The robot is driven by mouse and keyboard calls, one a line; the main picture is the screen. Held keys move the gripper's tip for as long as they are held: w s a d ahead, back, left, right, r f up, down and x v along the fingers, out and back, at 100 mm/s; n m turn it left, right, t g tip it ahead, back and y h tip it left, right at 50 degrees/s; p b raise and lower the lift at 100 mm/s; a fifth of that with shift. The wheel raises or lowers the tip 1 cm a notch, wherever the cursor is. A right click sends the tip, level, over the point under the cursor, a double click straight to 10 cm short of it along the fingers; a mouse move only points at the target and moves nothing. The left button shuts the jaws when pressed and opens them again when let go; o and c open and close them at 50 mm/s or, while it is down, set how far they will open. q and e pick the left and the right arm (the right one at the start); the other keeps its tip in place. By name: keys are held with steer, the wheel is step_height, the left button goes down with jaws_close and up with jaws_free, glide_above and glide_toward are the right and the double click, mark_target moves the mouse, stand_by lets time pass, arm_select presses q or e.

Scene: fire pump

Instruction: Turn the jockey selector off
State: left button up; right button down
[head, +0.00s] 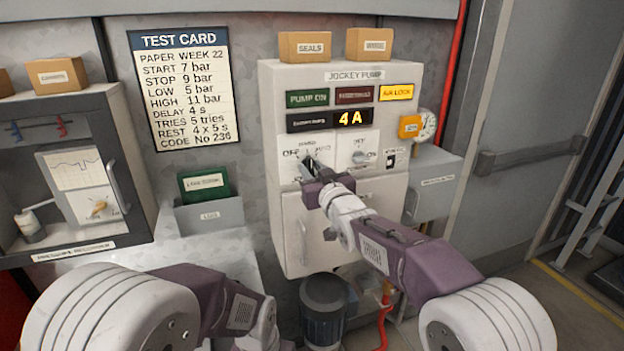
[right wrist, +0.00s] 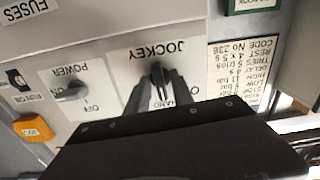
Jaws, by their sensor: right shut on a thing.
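The jockey selector is a dark knob (right wrist: 157,72) on a white plate marked JOCKEY, seen upside down in the right wrist view. In the head view its plate (head: 325,140), with OFF, HAND and AUTO marks, is on the upper left front of the jockey pump cabinet (head: 284,90). My right gripper (head: 308,164) reaches the plate and is shut on the knob. Its two dark fingers (right wrist: 159,90) lie on either side of the knob. They hide part of it, so I cannot tell exactly where it points. My left arm is low in the head view, its fingers out of frame.
The power switch (head: 362,158) is on the plate just right of the selector. Above are the 4A display (head: 350,119) and the lit yellow air lock lamp (head: 396,92). A test card (head: 185,90) hangs to the left. A dark bin (head: 323,310) stands below the cabinet.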

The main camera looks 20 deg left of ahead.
steer(key=n+b, duration=0.1)
steer(key=n, duration=0.1)
steer(key=n+b, duration=0.2)
steer(key=shift+f, duration=0.3)
steer(key=shift+r+n+b, duration=0.15)
steer(key=shift+n+b, duration=0.5)
steer(key=shift+n, duration=0.55)
steer(key=shift+r+n+b, duration=0.1)
steer(key=shift+n+b, duration=0.5)
steer(key=shift+n, duration=0.6)
steer(key=c, duration=1.5)
jaws_free()
steer(key=shift+r, duration=0.1)
steer(key=shift+o, duration=0.2)
steer(key=shift+d, duration=0.1)
